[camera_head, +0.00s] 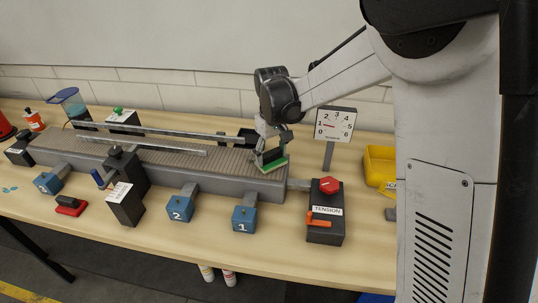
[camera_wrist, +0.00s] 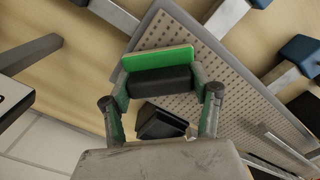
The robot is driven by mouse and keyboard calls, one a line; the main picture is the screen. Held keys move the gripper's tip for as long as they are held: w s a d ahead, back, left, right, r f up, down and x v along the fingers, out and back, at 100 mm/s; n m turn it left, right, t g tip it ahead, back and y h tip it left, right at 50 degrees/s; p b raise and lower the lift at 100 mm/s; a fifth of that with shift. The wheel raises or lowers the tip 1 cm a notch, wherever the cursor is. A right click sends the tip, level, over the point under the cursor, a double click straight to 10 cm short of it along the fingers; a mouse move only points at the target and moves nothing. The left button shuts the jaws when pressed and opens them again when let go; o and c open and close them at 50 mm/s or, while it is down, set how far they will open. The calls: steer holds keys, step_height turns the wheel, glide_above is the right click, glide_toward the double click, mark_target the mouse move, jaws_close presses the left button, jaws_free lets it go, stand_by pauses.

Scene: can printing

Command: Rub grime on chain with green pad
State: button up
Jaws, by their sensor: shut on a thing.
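The green pad (camera_head: 273,166) is a flat green block with a black handle, at the right end of the conveyor. My gripper (camera_head: 267,153) is shut on its black handle. The wrist view also shows the green pad (camera_wrist: 158,59) and the handle between the fingers of my gripper (camera_wrist: 160,82). The chain (camera_head: 222,160) is a grey-brown slatted belt running along the conveyor; its perforated surface (camera_wrist: 215,85) lies beneath the pad in the wrist view. I cannot tell whether the pad touches the chain. No grime can be made out; the pad and fingers hide part of the belt.
Metal guide rails (camera_head: 150,131) run above the belt to the left. A black TENSION box (camera_head: 325,225) with red knob and orange lever stands right of the conveyor. A gauge (camera_head: 335,124) stands behind. A yellow bin (camera_head: 379,165) is at right.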

mark_target(273, 152)
steer(key=shift+s+d+r, duration=0.1)
steer(key=shift+d+r, duration=0.05)
steer(key=shift+d, duration=0.25)
step_height(273, 152, up, 4)
steer(key=shift+a+f+p, duration=0.15)
steer(key=shift+f+p, duration=0.1)
steer(key=shift+p, duration=0.45)
steer(key=shift+r+p, duration=0.35)
steer(key=shift+r, duration=0.35)
steer(key=shift+r+p, duration=0.7)
steer(key=shift+r, duration=0.9)
